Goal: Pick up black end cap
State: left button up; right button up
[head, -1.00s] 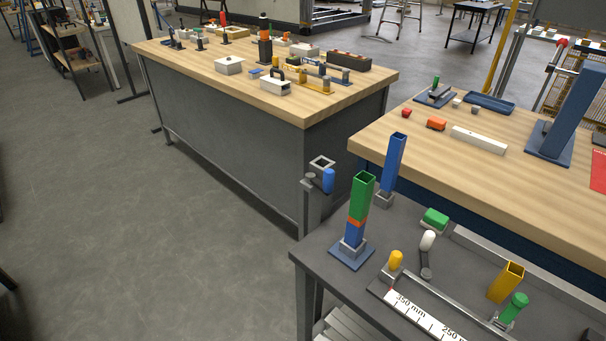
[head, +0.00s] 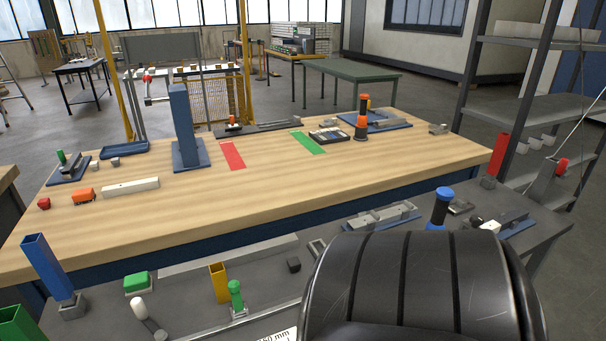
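A small black block-like piece (head: 293,264) sits on the dark grey front bench, right of the yellow square tube (head: 219,283). It may be the black end cap, but it is too small to tell. A blue cylinder with a black body (head: 439,208) stands farther right on the same bench. Neither of my grippers shows. A large black rounded part, apparently my own arm, fills the lower right and hides part of the bench.
A wooden table (head: 270,178) lies behind the bench, with a blue post (head: 184,125), red mat (head: 232,156) and green mat (head: 308,142). A green-topped handle (head: 236,296) and green block (head: 137,283) stand on the bench. A shelf rack (head: 540,110) is at right.

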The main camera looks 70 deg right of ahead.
aim_at(294, 264)
jog(key=z, duration=2.2)
jog(key=u, duration=1.7)
jog(key=z, duration=1.55)
jog(key=l+z, duration=0.15)
jog(key=i+l+u, duration=0.1)
jog(key=l, duration=0.35)
jog(key=i+l, duration=0.1)
jog(key=l, duration=0.4)
jog(key=l+u, duration=0.15)
jog(key=l, duration=0.3)
jog(key=i, duration=0.05)
